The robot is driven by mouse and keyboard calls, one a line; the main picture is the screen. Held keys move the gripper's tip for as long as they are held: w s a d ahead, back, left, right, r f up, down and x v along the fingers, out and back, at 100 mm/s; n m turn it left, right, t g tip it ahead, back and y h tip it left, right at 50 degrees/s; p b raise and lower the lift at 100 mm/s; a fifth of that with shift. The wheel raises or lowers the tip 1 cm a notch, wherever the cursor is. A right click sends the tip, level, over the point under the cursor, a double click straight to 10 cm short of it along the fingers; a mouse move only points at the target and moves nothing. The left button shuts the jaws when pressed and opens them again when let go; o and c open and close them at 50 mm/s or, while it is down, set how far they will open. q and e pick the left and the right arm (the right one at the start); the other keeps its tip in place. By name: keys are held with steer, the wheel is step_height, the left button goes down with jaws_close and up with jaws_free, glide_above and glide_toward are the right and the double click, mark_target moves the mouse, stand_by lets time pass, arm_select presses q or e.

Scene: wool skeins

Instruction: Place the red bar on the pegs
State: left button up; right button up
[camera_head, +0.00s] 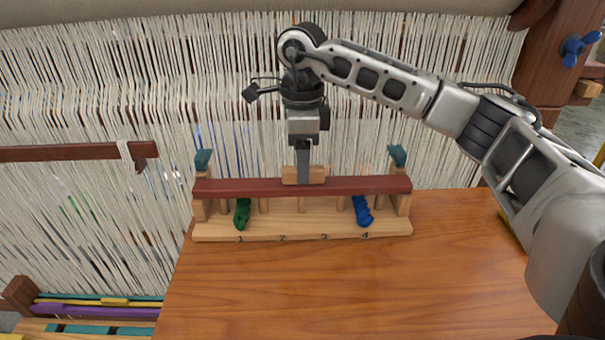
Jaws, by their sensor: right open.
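The red bar (250,188) lies level across the front of the wooden peg rack (300,234), spanning it from end to end above the numbered base. Pegs (302,205) show below the bar. A wooden block (289,175) stands at the middle of the bar, apparently its handle. My right gripper (303,177) points down at this block from above. Its jaws are open, and the fingertips overlap the block in the picture. I cannot tell whether they touch it. A green skein (242,214) hangs near number 1 and a blue skein (362,211) near number 4. My left gripper is not in view.
Teal-topped end posts (203,160) rise at both ends of the rack. The loom's pale hanging threads (90,110) stand close behind. The wooden table (340,290) is clear in front. My right arm crosses the upper right.

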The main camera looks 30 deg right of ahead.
step_height(320, 180, up, 8)
stand_by(0.7)
